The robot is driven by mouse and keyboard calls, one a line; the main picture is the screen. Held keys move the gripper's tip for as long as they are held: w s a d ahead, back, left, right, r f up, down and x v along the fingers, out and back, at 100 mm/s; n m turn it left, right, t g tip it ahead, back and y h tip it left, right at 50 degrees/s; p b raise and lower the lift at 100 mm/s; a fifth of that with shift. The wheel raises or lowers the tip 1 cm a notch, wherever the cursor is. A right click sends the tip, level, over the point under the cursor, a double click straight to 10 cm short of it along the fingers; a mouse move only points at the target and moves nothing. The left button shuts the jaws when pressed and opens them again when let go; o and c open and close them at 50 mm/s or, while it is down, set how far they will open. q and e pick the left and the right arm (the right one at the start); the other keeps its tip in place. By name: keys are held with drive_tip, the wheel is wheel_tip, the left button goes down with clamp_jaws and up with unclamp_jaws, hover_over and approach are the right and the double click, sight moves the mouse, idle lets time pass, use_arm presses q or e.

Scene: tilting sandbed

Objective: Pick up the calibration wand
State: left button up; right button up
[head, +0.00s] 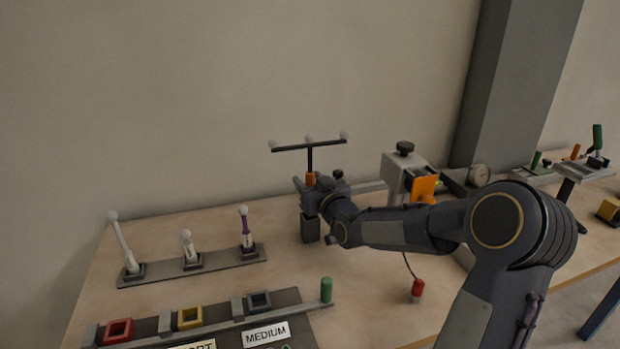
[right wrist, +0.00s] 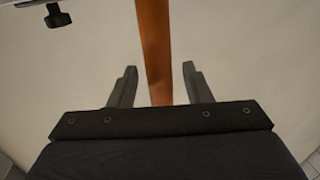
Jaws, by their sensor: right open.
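The calibration wand (head: 310,158) stands upright in a dark block holder (head: 310,228) at the back of the table. It has a black T-shaped bar with several pale balls on top and an orange handle. My right gripper (head: 310,184) is at the handle. In the right wrist view the orange handle (right wrist: 155,50) runs between the two open fingers of my right gripper (right wrist: 158,85), with a gap on each side. My left gripper is not in view.
A rail with several white-balled posts (head: 192,262) stands to the left. A front tray holds red, yellow and dark square sockets (head: 190,317). A grey fixture with an orange plate (head: 424,188) stands right of the wand. A red-capped piece (head: 417,289) lies nearer the front.

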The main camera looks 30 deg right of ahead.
sight(312, 137)
drive_tip(key=c, duration=0.9)
wheel_tip(312, 137, up, 12)
drive_tip(key=shift+r+p, duration=0.1)
drive_tip(key=shift+p, duration=0.8)
drive_tip(key=shift+c, duration=0.2)
drive_tip(key=shift+r+p, duration=2)
drive_tip(key=shift+r, duration=1.5)
